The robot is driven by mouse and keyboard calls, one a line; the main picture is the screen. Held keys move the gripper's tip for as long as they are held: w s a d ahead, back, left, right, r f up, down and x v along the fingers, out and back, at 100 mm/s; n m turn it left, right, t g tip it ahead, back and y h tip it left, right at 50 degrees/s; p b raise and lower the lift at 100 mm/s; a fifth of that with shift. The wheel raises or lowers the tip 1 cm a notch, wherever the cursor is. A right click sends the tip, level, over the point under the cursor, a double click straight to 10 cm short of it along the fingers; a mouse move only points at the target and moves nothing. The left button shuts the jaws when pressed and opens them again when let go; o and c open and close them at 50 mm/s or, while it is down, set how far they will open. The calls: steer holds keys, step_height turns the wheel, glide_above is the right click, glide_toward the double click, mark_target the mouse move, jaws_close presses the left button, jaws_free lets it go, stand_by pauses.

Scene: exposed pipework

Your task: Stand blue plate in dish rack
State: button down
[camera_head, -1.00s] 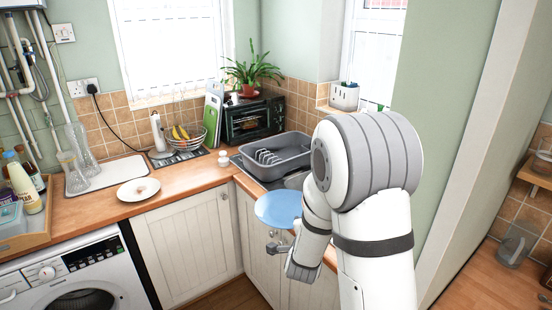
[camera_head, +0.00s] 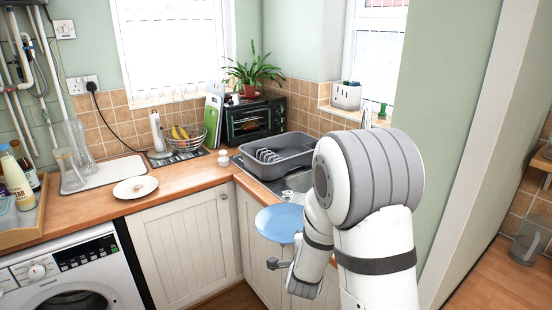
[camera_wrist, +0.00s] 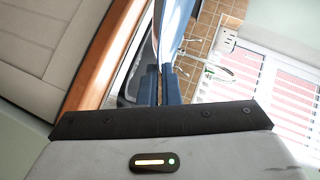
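The blue plate (camera_head: 280,223) is held in the air in front of the counter edge, below and in front of the dish rack, its face turned largely upward in the head view. In the wrist view the plate (camera_wrist: 174,28) shows nearly edge-on between the blue fingers of my gripper (camera_wrist: 165,88), which are shut on its rim. In the head view the fingers are mostly hidden by the plate and my arm. The grey dish rack (camera_head: 284,166) stands on the counter by the sink, with slots inside. It looks empty of plates.
The sink (camera_head: 299,181) lies just right of the rack, partly hidden by my arm. A white plate (camera_head: 135,188), a fruit basket (camera_head: 186,141), a small white shaker (camera_head: 223,158) and a toaster oven (camera_head: 254,121) stand on the wooden counter. A plant sits on the oven.

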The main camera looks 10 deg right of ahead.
step_height(320, 180, down, 10)
steer(key=s+a+n+y, duration=0.2)
steer(key=n+y, duration=0.1)
steer(key=y, duration=0.1)
steer(key=shift+r+t, duration=0.2)
steer(key=shift+t, duration=0.1)
steer(key=shift+s, duration=0.1)
stand_by(0.3)
